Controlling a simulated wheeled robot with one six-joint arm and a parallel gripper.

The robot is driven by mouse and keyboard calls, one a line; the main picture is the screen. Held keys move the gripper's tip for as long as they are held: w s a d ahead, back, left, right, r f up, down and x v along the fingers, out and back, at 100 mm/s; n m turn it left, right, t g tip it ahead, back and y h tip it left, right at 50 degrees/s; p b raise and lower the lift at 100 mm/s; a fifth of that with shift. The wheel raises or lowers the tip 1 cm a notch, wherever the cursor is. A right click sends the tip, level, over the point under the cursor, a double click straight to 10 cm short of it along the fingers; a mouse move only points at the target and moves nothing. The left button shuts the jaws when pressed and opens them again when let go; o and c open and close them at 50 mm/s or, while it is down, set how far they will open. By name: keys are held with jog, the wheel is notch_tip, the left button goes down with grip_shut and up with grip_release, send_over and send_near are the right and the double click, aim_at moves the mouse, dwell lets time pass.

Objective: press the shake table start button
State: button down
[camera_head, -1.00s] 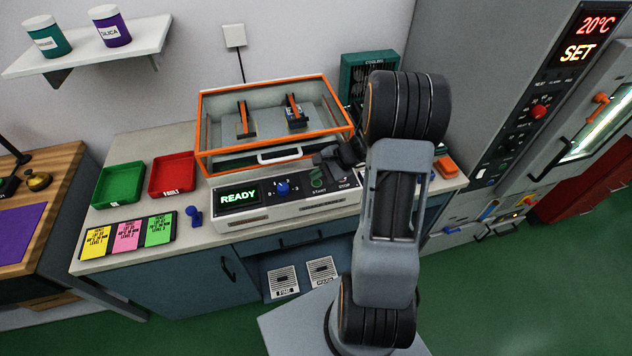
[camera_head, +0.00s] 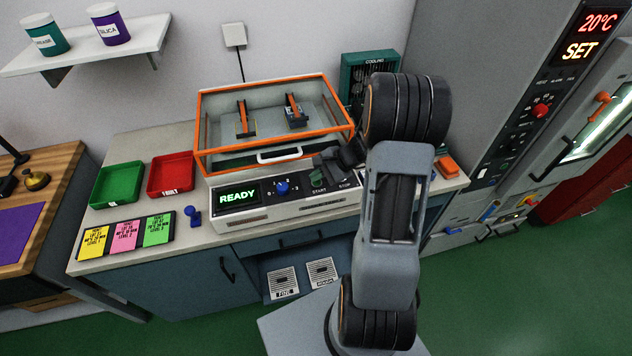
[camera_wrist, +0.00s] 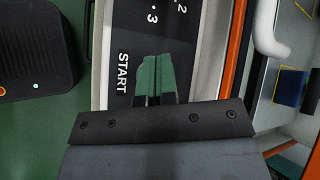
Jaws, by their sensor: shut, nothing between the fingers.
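The shake table's control panel (camera_head: 240,214) stands on the bench, with a lit READY display (camera_head: 238,196) and a blue knob (camera_head: 282,187). The green start button (camera_head: 316,182) sits above its START label, right of the knob. My gripper (camera_head: 325,166) reaches in from the right, shut and empty, with its tips at the button.
The orange-framed shake table enclosure (camera_head: 275,120) with a white handle (camera_head: 279,155) stands right behind the panel. The STOP label (camera_head: 344,186) is just right of START. A green tray (camera_head: 119,184), a red tray (camera_head: 171,175) and coloured cards (camera_head: 126,236) lie left.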

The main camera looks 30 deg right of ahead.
aim_at(318, 182)
jog(key=shift+f+b, duration=0.45)
jog(key=shift+b, duration=0.05)
dwell(0.4)
jog(key=shift+r, duration=0.15)
jog(key=shift+r+p, duration=0.55)
jog(key=shift+r, duration=0.15)
dwell(0.3)
jog(key=shift+r+p, duration=1.8)
jog(key=shift+r, duration=0.75)
jog(key=shift+f, duration=0.1)
